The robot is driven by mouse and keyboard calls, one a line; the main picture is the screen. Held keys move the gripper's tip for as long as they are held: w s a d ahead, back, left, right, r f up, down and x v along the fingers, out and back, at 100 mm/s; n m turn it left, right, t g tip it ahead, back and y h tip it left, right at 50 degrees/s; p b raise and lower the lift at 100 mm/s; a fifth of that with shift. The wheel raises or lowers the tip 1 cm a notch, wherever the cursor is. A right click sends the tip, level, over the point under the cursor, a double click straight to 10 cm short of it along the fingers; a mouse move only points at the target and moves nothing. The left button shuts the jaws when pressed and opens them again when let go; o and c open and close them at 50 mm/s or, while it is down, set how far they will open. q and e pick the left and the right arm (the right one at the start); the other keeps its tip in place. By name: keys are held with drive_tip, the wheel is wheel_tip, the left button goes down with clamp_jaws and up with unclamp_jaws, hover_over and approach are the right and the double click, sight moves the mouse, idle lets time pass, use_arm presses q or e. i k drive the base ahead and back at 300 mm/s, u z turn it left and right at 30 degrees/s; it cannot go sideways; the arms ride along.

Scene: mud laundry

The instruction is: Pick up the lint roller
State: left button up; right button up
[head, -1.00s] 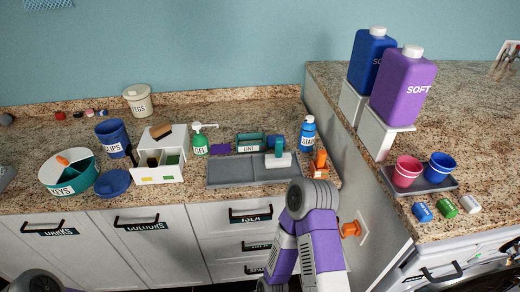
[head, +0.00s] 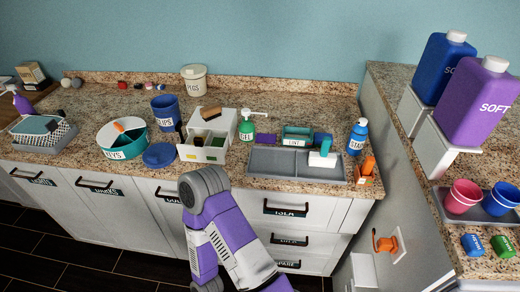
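A white piece with an upright teal handle (head: 325,153) stands on the right part of the grey tray (head: 270,181) on the far counter. It looks like the lint roller, but it is too small to be sure. Part of one of my purple and grey arms shows at the bottom middle, in front of the drawers. Neither gripper is in view, so I cannot see whether they are open or shut.
Beside the tray are a green pump bottle (head: 247,125), a blue bottle (head: 357,137), an orange item (head: 367,168) and a teal bin (head: 297,136). A white drawer box (head: 207,145) is left. Large purple (head: 482,102) and blue (head: 441,68) jugs stand right.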

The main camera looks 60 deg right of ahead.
sight(323, 159)
drive_tip(key=u, duration=0.45)
drive_tip(key=k, duration=0.3)
drive_tip(key=z, duration=1.95)
